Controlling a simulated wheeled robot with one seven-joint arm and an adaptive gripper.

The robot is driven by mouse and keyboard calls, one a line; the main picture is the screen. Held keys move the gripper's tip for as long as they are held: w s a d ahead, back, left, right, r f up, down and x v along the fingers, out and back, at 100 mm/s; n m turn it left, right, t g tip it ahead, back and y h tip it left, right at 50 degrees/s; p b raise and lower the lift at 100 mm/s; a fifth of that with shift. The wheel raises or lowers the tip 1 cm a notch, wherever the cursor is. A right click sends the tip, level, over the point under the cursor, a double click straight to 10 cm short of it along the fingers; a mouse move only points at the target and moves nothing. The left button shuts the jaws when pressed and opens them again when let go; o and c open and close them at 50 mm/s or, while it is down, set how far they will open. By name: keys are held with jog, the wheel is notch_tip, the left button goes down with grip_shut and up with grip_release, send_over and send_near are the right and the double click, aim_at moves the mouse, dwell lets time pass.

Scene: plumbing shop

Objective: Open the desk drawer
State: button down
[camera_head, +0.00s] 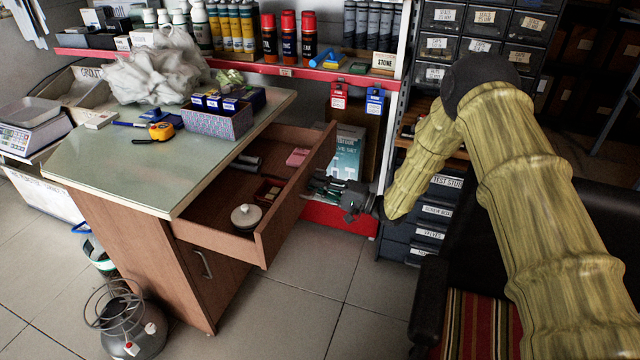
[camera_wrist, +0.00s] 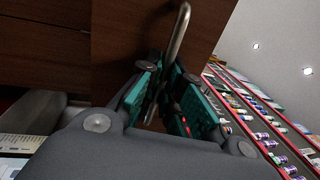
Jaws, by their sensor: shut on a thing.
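The desk drawer (camera_head: 268,229) is pulled well out from under the green desktop of the wooden desk (camera_head: 150,165). Inside it lie a round white lidded thing, a small tray, a pink block and dark items. My gripper (camera_head: 322,187) is at the outer side of the drawer front. In the wrist view my gripper (camera_wrist: 166,100) has its green fingers closed around the metal drawer handle (camera_wrist: 179,38), whose upper end shows above the fingers against the brown drawer front (camera_wrist: 130,40). In the head view the handle is hidden or too small to make out.
A cupboard door with its own handle (camera_head: 203,264) is below the drawer. A round grey tank (camera_head: 130,325) stands on the floor at the left. Shelves and drawer cabinets (camera_head: 440,205) stand behind my arm. A dark seat with a striped cushion (camera_head: 475,325) is at the lower right. Tiled floor before the drawer is clear.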

jog(key=c, duration=1.6)
grip_release()
jog(key=shift+o, duration=0.2)
jog(key=v, duration=1.2)
